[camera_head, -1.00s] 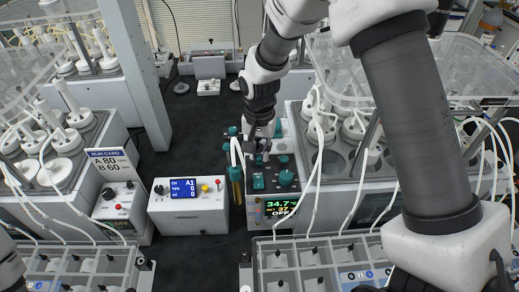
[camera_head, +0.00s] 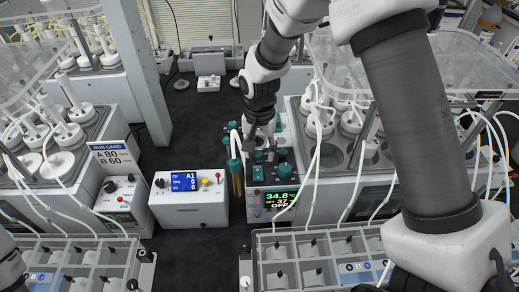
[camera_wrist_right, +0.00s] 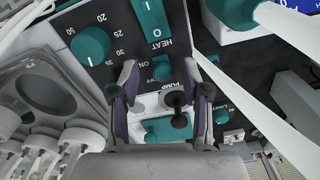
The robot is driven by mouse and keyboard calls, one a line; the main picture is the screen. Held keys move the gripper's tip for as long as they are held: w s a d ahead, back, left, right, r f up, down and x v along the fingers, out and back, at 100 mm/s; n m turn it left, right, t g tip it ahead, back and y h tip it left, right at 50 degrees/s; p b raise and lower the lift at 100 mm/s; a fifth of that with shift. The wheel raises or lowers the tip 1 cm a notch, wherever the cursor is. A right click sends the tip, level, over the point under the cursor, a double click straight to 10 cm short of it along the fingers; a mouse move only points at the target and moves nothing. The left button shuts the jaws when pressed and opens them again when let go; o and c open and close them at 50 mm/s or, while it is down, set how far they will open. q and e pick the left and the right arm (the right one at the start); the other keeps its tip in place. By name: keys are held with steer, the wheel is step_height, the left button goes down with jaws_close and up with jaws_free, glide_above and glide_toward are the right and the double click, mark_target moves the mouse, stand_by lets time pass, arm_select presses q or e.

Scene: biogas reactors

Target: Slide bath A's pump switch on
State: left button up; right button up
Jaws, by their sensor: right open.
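The bath controller (camera_head: 273,200) is a grey box with teal controls and a lit display reading 34.8, set 37 and OFF. My right gripper (camera_head: 262,157) is over its top panel, fingers pointing down. The knob appears between the fingers, nearer the right one; contact cannot be told. An ON mark shows beyond it. In the head view the gripper hides the switch. My left gripper is not in view.
A teal dial (camera_wrist_right: 90,45) and a HEAT rocker (camera_wrist_right: 152,18) are close to the fingers. White tubes (camera_head: 318,165) hang right of the controller. A white pump box (camera_head: 188,208) and a run card (camera_head: 113,157) stand left. Bottle racks (camera_head: 330,270) lie in front.

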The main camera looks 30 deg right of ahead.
mark_target(260, 154)
step_height(260, 154, up, 12)
stand_by(0.3)
steer(key=shift+w+f, duration=0.1)
